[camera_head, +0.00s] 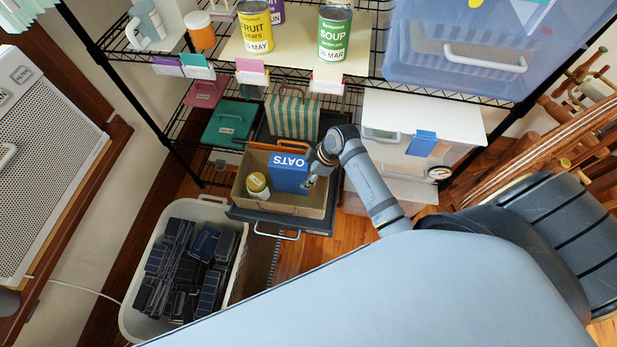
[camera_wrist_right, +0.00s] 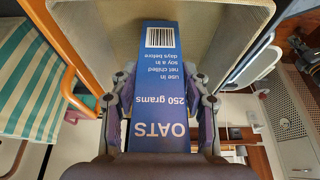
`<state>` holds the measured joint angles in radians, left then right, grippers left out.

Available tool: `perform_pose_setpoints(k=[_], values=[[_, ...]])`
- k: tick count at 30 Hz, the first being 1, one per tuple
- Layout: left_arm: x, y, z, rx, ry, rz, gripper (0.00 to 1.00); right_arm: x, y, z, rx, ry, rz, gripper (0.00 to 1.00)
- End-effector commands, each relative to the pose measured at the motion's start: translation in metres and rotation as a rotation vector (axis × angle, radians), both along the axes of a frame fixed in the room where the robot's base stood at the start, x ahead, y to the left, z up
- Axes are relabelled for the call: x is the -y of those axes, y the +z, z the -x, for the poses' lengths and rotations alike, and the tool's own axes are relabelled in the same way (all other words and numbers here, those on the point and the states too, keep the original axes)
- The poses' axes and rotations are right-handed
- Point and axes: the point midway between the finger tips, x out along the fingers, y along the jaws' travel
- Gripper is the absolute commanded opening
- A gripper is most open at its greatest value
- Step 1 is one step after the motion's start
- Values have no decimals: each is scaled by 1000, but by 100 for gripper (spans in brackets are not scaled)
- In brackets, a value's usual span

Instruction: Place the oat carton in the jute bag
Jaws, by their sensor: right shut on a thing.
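The blue oat carton (camera_head: 287,173), marked OATS, is held by my right gripper (camera_head: 312,178). In the right wrist view the carton (camera_wrist_right: 160,90) lies between the two fingers of the right gripper (camera_wrist_right: 161,85), which press on its sides. The open tan bag (camera_head: 285,206), which looks like the jute bag, surrounds the carton's lower part in the head view. Its tan wall (camera_wrist_right: 100,25) and an orange handle show in the wrist view. Whether the carton touches the bag's bottom is hidden. My left gripper is not in view.
A jar with a yellow label (camera_head: 257,186) is in the bag's left part. The bag stands on a dark drawer or tray (camera_head: 262,217). A striped bag (camera_head: 292,116) is behind. A white bin (camera_head: 142,250) of dark blocks is at lower left. Wire shelves hold cans above.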

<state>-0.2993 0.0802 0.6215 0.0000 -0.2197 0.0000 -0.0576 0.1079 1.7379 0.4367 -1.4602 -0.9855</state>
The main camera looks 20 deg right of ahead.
Motion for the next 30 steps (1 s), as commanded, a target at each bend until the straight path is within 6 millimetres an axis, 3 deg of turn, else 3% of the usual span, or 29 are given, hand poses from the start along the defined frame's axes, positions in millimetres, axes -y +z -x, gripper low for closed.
perform_pose_setpoints(k=[3, 12, 13, 17, 26, 30], values=[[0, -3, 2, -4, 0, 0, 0, 0, -14, 0, 0, -1, -1, 4], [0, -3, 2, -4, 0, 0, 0, 0, -16, 1, 0, -1, 0, 4], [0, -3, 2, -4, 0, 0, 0, 0, -16, 1, -1, -1, 1, 51], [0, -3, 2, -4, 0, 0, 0, 0, -16, 1, -1, -1, 1, 68], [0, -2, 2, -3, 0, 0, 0, 1, -15, 1, 0, -1, 0, 69], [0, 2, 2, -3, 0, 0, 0, 6, -2, 3, 2, 0, 3, 69]])
